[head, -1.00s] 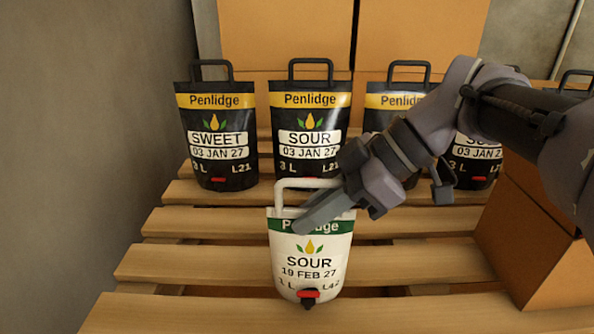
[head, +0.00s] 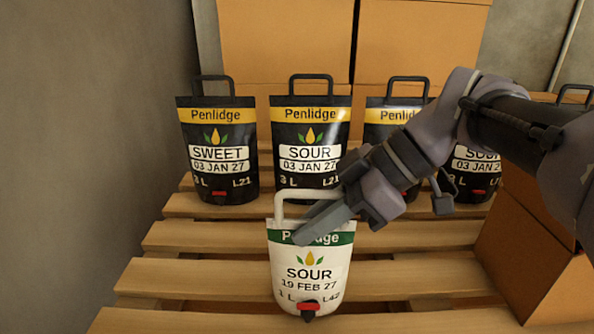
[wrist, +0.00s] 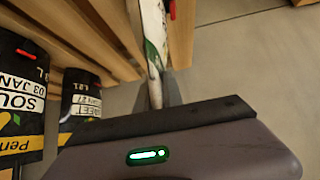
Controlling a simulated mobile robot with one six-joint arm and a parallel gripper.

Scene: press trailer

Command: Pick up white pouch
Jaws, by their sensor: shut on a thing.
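The white pouch (head: 308,273) stands upright at the front of the slatted pallet in the head view. It has a green band, the word SOUR, the date 19 FEB 27, a white loop handle and a red and black tap low on its front. My gripper (head: 315,228) comes in from the right and is shut on the pouch's upper part, just below the handle. It covers part of the green band. In the wrist view the pouch (wrist: 152,35) shows edge-on beyond the gripper. Whether its base touches the slats is hard to tell.
Several black pouches stand in a row behind, among them a SWEET one (head: 217,150) and a SOUR one (head: 310,145). Cardboard boxes (head: 285,40) are stacked at the back. Another box (head: 535,260) stands at the right. A grey wall (head: 90,160) bounds the left.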

